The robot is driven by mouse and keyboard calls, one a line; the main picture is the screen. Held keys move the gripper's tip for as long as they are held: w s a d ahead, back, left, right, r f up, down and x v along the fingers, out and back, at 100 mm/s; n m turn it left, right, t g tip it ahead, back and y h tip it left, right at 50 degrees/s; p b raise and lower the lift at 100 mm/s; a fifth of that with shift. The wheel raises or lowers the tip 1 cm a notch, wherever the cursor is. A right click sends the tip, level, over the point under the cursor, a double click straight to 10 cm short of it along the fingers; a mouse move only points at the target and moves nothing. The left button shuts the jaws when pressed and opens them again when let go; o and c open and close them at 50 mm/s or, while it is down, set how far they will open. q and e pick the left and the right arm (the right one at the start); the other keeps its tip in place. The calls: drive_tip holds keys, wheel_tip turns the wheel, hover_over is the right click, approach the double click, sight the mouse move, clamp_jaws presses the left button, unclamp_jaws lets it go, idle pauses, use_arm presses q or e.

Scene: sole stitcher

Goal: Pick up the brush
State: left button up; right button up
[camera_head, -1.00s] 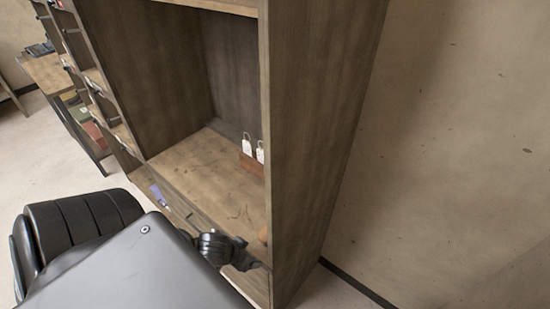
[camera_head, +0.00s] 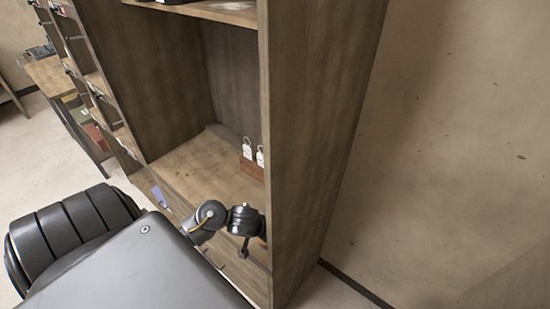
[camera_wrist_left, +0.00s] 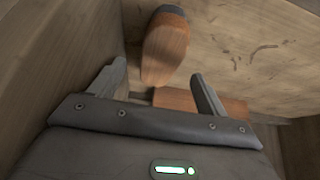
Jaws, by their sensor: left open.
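The brush (camera_wrist_left: 165,48) shows in the left wrist view as a rounded brown wooden body with a dark grey band at its far end. It lies on the shelf floor close to the side panel. My left gripper (camera_wrist_left: 158,72) is open, with its two grey fingers apart. The near end of the brush is between and just beyond the fingertips, and I see no grip on it. In the head view my left arm's dark wrist (camera_head: 244,221) is inside the shelf opening by the right panel and hides most of that corner. My right gripper is not in view.
The wooden shelf unit (camera_head: 325,120) has a tall right side panel close to my arm. A reddish-brown block (camera_head: 252,168) with white tags stands at the back of the compartment. The shelf floor (camera_head: 195,165) left of my wrist is mostly clear.

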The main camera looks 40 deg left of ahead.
use_arm(q)
drive_tip(key=shift+w, duration=0.45)
drive_tip(key=b+x, duration=0.3)
drive_tip(key=x, duration=0.2)
drive_tip(key=shift+w, duration=0.1)
drive_tip(key=shift+c, duration=0.2)
drive_tip(key=c, duration=1.2)
drive_tip(key=shift+r, duration=0.15)
